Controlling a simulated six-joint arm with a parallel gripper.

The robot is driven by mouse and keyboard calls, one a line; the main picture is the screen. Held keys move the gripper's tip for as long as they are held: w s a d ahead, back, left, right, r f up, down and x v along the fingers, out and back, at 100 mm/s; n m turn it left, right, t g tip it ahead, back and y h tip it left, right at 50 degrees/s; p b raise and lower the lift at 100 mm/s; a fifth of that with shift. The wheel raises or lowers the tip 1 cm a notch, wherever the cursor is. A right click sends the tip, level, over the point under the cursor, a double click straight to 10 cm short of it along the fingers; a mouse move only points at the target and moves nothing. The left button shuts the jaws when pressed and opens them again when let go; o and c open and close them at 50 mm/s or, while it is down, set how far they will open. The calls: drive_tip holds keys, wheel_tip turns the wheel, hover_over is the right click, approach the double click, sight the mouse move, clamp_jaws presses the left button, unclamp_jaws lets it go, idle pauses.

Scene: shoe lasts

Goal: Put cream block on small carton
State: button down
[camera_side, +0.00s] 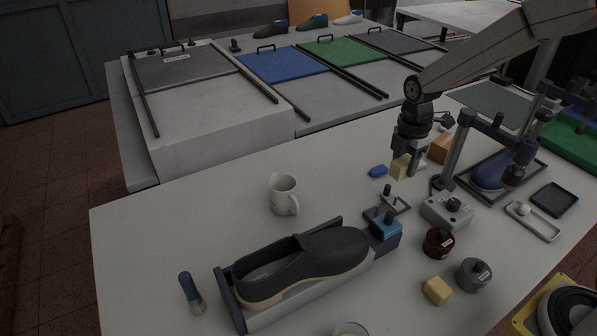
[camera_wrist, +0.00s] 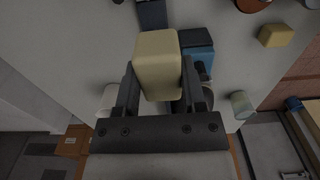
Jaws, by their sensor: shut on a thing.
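The cream block (camera_side: 400,168) is between the fingers of my gripper (camera_side: 407,157) in the side view. The wrist view shows the cream block (camera_wrist: 158,58) large, with a finger of my gripper (camera_wrist: 158,92) on each side, shut on it. The block is low over the table; I cannot tell whether its underside touches the surface. The small carton (camera_side: 440,147), an orange-brown box, stands on the table just right of my gripper and behind it, partly hidden by the gripper and arm. The block is apart from the carton.
A blue piece (camera_side: 378,171) lies just left of the block. A clamp frame (camera_side: 458,150) stands close on the right. A grey switch box (camera_side: 447,211), a dark shoe (camera_side: 300,262), a mug (camera_side: 284,194) and a yellow block (camera_side: 437,290) are nearer the camera.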

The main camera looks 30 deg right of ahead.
drive_tip(key=w+d+r, duration=0.1)
drive_tip(key=w+d, duration=0.3)
drive_tip(key=d, duration=0.3)
drive_tip(key=w+d+r, duration=0.1)
drive_tip(key=w+d, duration=0.2)
drive_tip(key=d, duration=0.5)
hover_over(448, 148)
drive_tip(key=shift+d+r, duration=0.15)
drive_tip(key=shift+r, duration=0.2)
drive_tip(key=shift+f, duration=0.1)
drive_tip(key=shift+f, duration=4.9)
drive_tip(key=shift+f, duration=0.1)
drive_tip(key=shift+c, duration=0.9)
unclamp_jaws()
